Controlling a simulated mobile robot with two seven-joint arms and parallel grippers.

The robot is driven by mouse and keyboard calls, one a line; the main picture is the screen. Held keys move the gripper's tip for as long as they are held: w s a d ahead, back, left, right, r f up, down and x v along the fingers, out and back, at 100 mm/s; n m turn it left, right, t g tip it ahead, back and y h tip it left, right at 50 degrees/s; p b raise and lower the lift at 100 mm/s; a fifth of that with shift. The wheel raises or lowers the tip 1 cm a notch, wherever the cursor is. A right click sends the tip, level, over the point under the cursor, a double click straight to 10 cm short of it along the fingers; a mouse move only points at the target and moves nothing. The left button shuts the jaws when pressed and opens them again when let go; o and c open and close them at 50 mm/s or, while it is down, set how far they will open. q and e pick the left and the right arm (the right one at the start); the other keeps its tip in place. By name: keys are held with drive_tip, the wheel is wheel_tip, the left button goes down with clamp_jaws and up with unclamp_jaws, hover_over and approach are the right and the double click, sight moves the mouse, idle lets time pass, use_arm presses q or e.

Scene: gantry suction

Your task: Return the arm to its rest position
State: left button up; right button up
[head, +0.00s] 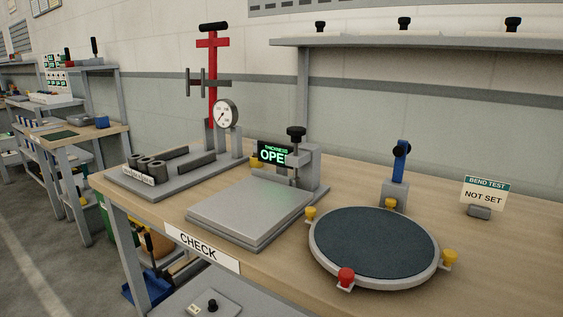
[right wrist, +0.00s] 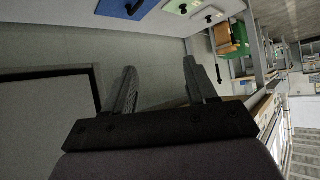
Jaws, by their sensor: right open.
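My right gripper (right wrist: 165,88) shows in the right wrist view with its two fingers spread apart and nothing between them. It hangs clear of any object, with plain grey surface beyond the fingers. Neither gripper shows in the head view, and my left gripper is in no view.
The head view shows a wooden bench (head: 280,263) labelled CHECK. On it are a round dark pad (head: 374,245) with knobs, a grey plate (head: 250,208) beside an OPEN display, a dial gauge (head: 227,114) and a BEND TEST sign (head: 484,192). A shelf (head: 420,43) runs above.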

use_arm(q)
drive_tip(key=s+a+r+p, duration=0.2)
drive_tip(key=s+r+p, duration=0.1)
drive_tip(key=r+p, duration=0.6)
drive_tip(key=p, duration=0.4)
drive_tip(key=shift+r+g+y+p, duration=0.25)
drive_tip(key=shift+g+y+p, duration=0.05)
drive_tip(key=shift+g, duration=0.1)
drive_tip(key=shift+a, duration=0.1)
